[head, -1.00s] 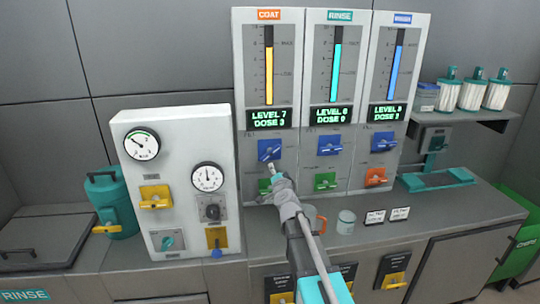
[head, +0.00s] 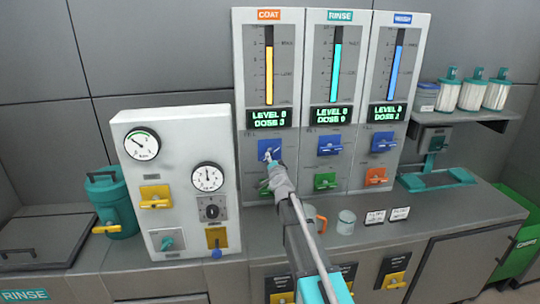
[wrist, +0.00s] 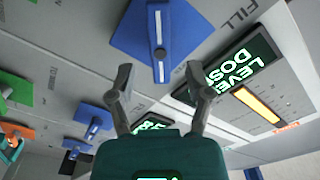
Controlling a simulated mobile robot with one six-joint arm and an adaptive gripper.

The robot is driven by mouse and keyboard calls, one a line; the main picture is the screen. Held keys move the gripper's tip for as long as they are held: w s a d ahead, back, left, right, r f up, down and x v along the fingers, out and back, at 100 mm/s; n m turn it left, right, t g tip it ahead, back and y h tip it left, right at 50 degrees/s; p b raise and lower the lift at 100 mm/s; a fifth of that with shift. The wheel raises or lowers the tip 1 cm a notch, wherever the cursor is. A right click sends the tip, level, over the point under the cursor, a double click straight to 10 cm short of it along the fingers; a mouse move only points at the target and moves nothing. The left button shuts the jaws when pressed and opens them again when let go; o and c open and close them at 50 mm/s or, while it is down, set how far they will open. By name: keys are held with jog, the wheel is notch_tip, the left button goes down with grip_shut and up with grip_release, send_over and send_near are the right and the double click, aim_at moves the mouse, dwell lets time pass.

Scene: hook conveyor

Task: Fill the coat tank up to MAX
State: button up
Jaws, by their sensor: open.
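The coat tank panel (head: 240,70) stands at the left of three gauge panels. Its yellow level column (head: 269,78) reaches close to the MAX mark; the exact gap is too small to read. Its display (head: 268,117) reads LEVEL 8, DOSE 3. The blue fill valve (head: 264,145) is below the display, partly hidden by my gripper (head: 270,160). In the wrist view my gripper (wrist: 158,72) is open, its fingertips on either side of the lower end of the blue valve's lever (wrist: 158,40). Contact cannot be told. A green valve (head: 264,188) below is partly covered by my arm.
The rinse panel (head: 321,70) and the third, blue-column panel (head: 384,80) stand to the right with their own valves. A gauge box (head: 180,125) is at the left. A mug (head: 320,221) and a cup (head: 346,222) stand on the counter near my arm.

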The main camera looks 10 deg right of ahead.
aim_at(271, 153)
jog(key=shift+w, duration=2.7)
grip_shut()
